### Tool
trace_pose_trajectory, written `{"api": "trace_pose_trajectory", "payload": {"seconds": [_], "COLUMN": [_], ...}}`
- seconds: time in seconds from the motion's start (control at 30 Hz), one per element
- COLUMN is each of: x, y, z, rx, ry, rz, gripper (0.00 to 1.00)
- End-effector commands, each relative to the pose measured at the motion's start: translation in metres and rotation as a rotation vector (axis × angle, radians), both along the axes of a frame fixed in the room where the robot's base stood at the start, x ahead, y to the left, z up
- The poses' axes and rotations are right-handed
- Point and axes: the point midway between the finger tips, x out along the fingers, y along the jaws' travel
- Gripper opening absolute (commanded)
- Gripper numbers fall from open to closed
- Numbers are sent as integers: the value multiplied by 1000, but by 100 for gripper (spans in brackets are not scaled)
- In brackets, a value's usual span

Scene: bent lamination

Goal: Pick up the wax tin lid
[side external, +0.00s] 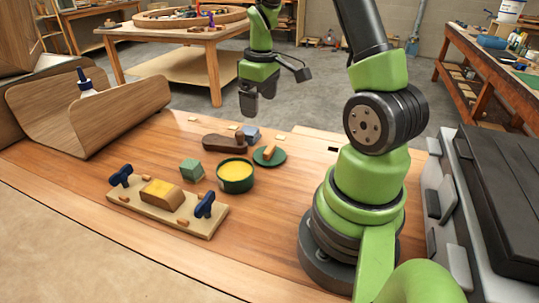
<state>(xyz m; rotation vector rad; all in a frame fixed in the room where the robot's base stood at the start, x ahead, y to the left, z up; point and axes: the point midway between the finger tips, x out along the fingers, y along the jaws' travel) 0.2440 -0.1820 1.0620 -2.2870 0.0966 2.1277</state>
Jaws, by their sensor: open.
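The wax tin lid (277,161) is a dark green disc lying flat on the wooden bench. A small orange-tan piece (269,153) lies on top of it. The wax tin (237,183) is a round green tin, open, with yellow wax showing inside. It stands in front and to the left of the lid, apart from it. My gripper (249,108) is open and empty, pointing down. It hangs above the bench, up and slightly left of the lid in the picture, touching nothing.
A brown wooden tool (224,145) and a blue-grey block (251,132) sit close by the lid. A green block (192,169) and a board (150,205) with blue knobs lie to the left. Bent plywood (125,118) stands farther left. The bench right of the lid is clear.

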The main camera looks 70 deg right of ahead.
Motion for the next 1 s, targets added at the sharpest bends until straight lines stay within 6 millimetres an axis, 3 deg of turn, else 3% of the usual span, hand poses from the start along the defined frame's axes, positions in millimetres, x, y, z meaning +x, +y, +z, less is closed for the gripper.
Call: {"api": "trace_pose_trajectory", "payload": {"seconds": [0.1, 0.23, 1.0], "x": [-9, -13, -14], "y": [-20, -27, -25], "z": [-29, -45, -140], "rx": [22, 32, 34], "ry": [51, 72, 71], "rz": [30, 50, 54], "gripper": [89, 89, 89]}}
